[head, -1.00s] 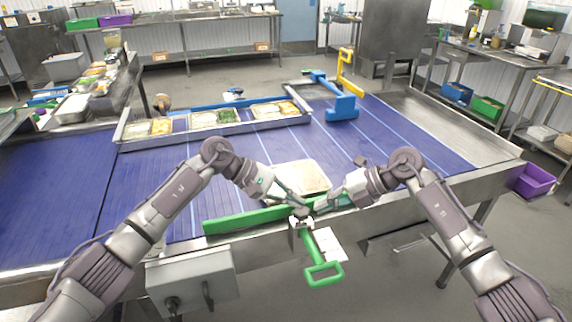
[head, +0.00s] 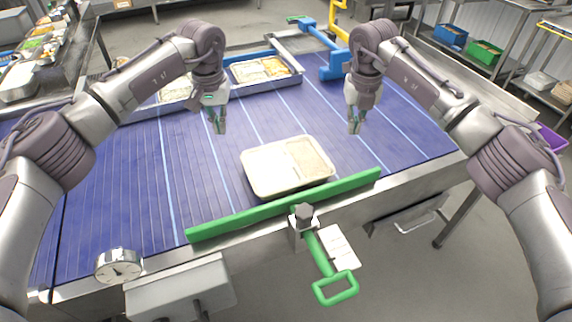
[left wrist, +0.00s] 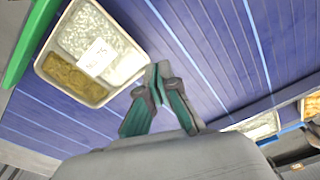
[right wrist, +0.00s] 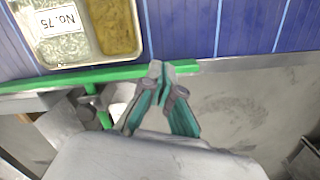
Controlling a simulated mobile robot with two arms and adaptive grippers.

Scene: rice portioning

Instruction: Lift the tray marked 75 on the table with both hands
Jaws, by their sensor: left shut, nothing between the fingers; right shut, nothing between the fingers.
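The tray marked No.75 (head: 292,188) lies flat on the blue belt just behind the green bar in the head view. It has a pale, white-filled compartment and a tan-brown one. Its label shows in the left wrist view (left wrist: 66,92) and right wrist view (right wrist: 92,64). My left gripper (head: 219,128) is shut and empty, above the belt to the left of and behind the tray. My right gripper (head: 354,128) is shut and empty, above the belt to the right of and behind the tray. Neither touches the tray.
A green bar (head: 230,224) with a green handle (head: 336,289) runs along the belt's near edge. A metal holder with filled trays (head: 262,70) stands at the back. A blue fixture (head: 338,66) is at the back right. The belt (head: 120,180) is clear beside the tray.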

